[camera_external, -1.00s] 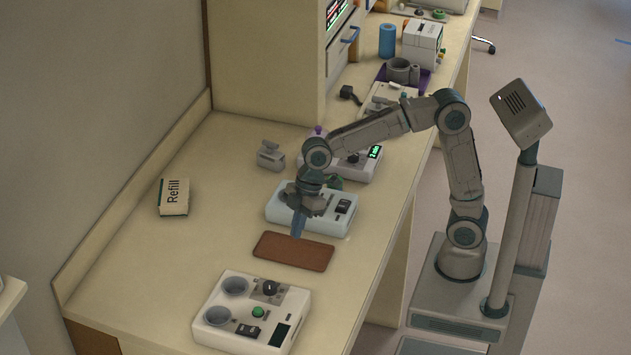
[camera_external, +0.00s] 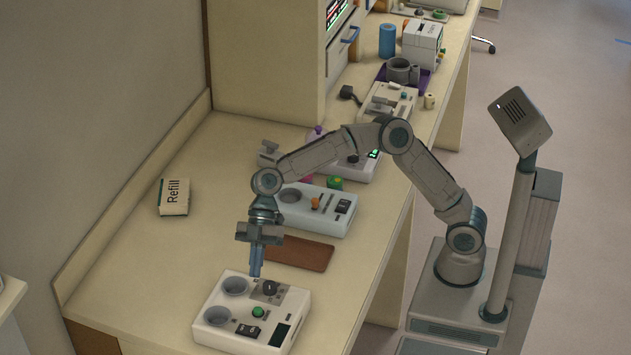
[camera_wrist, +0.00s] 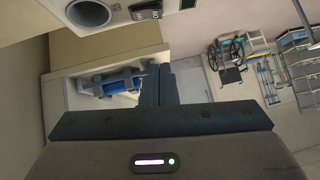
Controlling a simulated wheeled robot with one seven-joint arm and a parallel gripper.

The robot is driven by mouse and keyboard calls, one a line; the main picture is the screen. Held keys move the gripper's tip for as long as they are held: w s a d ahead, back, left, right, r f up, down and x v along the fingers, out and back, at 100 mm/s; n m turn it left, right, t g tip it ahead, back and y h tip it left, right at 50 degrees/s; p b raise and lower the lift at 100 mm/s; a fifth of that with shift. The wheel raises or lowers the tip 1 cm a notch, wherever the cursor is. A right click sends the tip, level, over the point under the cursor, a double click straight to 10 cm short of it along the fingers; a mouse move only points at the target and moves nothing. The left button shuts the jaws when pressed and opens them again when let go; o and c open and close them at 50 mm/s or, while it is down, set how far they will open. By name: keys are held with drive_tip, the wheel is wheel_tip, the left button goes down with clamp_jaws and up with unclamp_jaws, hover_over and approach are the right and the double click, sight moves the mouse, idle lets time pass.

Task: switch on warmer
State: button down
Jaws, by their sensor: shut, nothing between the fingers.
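A white unit (camera_external: 214,317) stands at the near end of the counter. It has two round grey wells, a dark knob, a green button, a black rocker switch (camera_external: 247,330) and a dark display. I take it for the warmer, but I see no label that names it. My gripper (camera_external: 256,272) is shut and empty, pointing down over the unit's far edge, near the wells and knob. I cannot tell whether it touches. In the wrist view my shut fingers (camera_wrist: 160,78) show, with a well and a rocker switch (camera_wrist: 148,14) at the top edge.
A brown mat (camera_external: 307,254) lies just beyond the white unit. Behind it stands a pale blue unit (camera_external: 325,224) with one well, an orange knob and a rocker switch. A further unit has a lit green display. A Refill box (camera_external: 174,197) lies left.

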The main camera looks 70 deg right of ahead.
drive_tip(key=shift+f, duration=0.1)
drive_tip(key=p, duration=0.2)
hover_over(253, 332)
drive_tip(key=w+d, duration=0.1)
drive_tip(key=d, duration=0.2)
wheel_tip(253, 332, down, 6)
drive_tip(key=shift+d+f, duration=0.1)
drive_tip(key=shift+d, duration=0.05)
drive_tip(key=f, duration=0.3)
drive_tip(key=shift+s+a+f+p, duration=0.2)
drive_tip(key=shift+a+p, duration=0.05)
drive_tip(key=shift+p, duration=0.15)
drive_tip(key=shift+f, duration=0.6)
drive_tip(key=shift+f, duration=0.1)
